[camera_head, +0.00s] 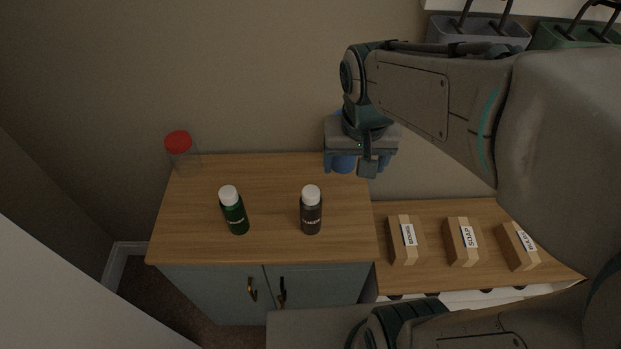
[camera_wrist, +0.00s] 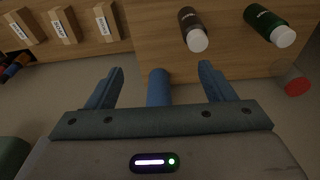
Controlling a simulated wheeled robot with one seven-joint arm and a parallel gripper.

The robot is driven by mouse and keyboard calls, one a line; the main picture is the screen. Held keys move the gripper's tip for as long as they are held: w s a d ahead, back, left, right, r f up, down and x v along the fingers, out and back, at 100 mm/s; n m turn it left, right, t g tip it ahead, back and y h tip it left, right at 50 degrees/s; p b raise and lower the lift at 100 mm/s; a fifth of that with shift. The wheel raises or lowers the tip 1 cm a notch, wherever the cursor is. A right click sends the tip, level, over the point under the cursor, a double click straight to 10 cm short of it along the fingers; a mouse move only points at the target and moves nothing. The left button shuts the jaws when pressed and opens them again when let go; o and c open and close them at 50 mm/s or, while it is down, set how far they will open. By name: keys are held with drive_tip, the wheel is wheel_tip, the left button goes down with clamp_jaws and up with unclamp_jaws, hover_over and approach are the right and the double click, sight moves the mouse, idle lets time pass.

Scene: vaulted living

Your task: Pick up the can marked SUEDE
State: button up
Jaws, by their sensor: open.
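A dark green can (camera_head: 234,214) with a white cap stands left of centre on the wooden cabinet top. A dark grey-brown can (camera_head: 311,214) with a white cap stands to its right. In the wrist view the grey-brown can (camera_wrist: 190,22) and the green can (camera_wrist: 262,18) lie beyond my fingers. My gripper (camera_head: 357,166) is open above the cabinet's back right. A blue cylinder (camera_wrist: 158,88) shows between its fingers, apparently standing at the back; its label and much of its body are hidden.
A clear jar with a red lid (camera_head: 179,143) stands at the cabinet's back left. Several labelled boxes, one marked SOAP (camera_head: 463,241), sit on the lower shelf at right. The wall is close behind. The front of the cabinet top (camera_head: 270,247) is clear.

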drive_tip(key=m+g, duration=0.1)
drive_tip(key=g, duration=0.1)
hover_over(310, 191)
wheel_tip(310, 191, down, 6)
drive_tip(key=f, duration=0.8)
drive_tip(key=shift+w+a, duration=0.15)
drive_tip(key=shift+w, duration=0.1)
drive_tip(key=shift+s+d+f+p, duration=0.15)
drive_tip(key=shift+f+p, duration=0.2)
drive_tip(key=shift+f, duration=1)
drive_tip(key=shift+s+d+f+p, duration=0.1)
drive_tip(key=shift+f+p, duration=0.2)
drive_tip(key=shift+f, duration=1.05)
drive_tip(key=c, duration=1.5)
drive_tip(key=shift+r, duration=0.1)
